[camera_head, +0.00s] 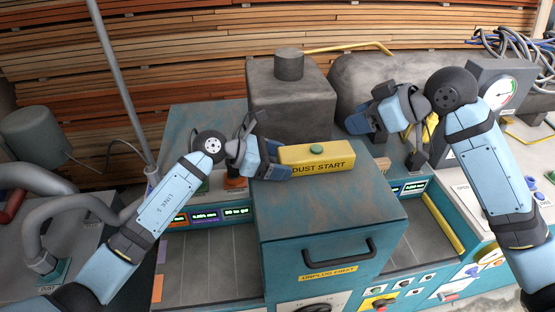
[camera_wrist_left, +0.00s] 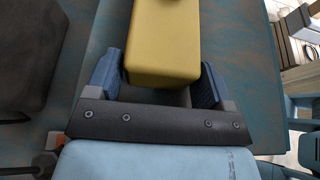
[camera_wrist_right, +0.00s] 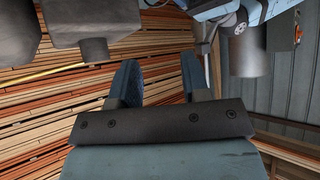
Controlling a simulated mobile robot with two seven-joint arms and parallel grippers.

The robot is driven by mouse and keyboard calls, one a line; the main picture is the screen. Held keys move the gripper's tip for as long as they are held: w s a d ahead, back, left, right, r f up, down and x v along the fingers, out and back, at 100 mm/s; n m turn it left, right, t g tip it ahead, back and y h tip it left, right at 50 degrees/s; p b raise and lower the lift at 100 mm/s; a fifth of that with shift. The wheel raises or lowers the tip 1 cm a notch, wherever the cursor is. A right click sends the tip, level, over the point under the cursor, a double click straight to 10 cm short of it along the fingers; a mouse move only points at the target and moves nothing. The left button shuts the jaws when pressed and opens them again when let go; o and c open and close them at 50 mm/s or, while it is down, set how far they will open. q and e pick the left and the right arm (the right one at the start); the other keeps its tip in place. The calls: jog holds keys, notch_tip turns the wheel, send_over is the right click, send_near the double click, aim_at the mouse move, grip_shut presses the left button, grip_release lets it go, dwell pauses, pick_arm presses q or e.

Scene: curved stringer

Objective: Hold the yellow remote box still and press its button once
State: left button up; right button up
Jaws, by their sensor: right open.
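The yellow remote box (camera_head: 330,157), marked DUST START, lies on the teal machine's top with its green button (camera_head: 316,149) facing up. My left gripper (camera_head: 274,162) is at the box's left end.
The teal machine housing (camera_head: 335,222) has a black front handle (camera_head: 338,251). A dark grey block with a cylinder (camera_head: 290,95) stands behind the box. A large grey tank (camera_head: 375,80) stands behind my right gripper. Stacked planks (camera_head: 190,60) fill the back.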

pick_arm(q)
jog(key=c, duration=0.7)
pick_arm(e)
grip_shut()
dwell(1.0)
